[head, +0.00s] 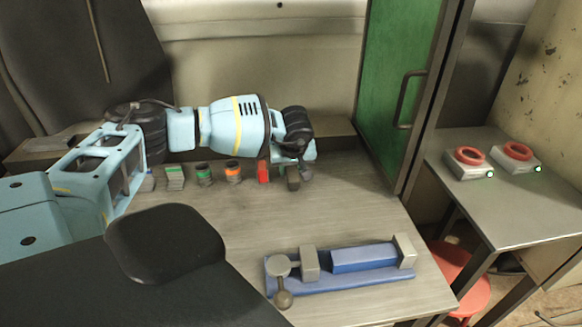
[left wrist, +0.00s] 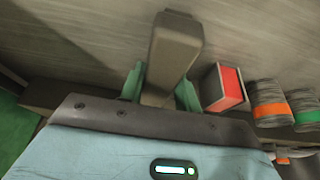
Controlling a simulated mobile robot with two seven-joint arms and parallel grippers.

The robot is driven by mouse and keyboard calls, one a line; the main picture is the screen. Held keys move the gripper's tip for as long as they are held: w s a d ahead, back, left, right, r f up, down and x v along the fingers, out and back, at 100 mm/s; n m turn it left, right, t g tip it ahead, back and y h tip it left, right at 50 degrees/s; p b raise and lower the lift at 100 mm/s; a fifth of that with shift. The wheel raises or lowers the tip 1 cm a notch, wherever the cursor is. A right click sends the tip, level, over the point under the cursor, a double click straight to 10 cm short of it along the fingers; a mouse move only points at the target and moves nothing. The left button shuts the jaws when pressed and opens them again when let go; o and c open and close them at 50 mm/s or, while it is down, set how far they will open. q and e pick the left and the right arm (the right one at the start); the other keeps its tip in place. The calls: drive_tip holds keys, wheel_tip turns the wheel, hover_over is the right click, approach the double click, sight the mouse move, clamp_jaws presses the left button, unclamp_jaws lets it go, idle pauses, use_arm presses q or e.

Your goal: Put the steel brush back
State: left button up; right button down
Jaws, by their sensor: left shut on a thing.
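My left gripper (head: 297,171) is over the back right part of the workbench (head: 225,235), at the right end of a row of small items. It is shut on a grey-brown block-like thing, which I take to be the steel brush (head: 293,180). In the left wrist view the green fingers of the gripper (left wrist: 160,88) stand on both sides of the brush (left wrist: 174,45), whose rounded end points away from the hand. I cannot tell whether the brush touches the bench. My right gripper is not in view.
A red block (head: 263,172), an orange-banded roll (head: 233,172), a green-banded roll (head: 204,175) and a green-and-grey stack (head: 175,178) stand left of the brush. A blue vise-like fixture (head: 345,265) lies at the front right. A green door (head: 395,90) stands right of the gripper. The bench middle is clear.

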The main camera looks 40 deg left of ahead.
use_arm(q)
drive_tip(key=o, duration=1.1)
drive_tip(key=shift+c, duration=0.2)
drive_tip(key=shift+d+r, duration=0.15)
drive_tip(key=shift+r, duration=0.35)
drive_tip(key=p+v, duration=0.1)
drive_tip(key=v, duration=1)
drive_tip(key=shift+s, duration=0.2)
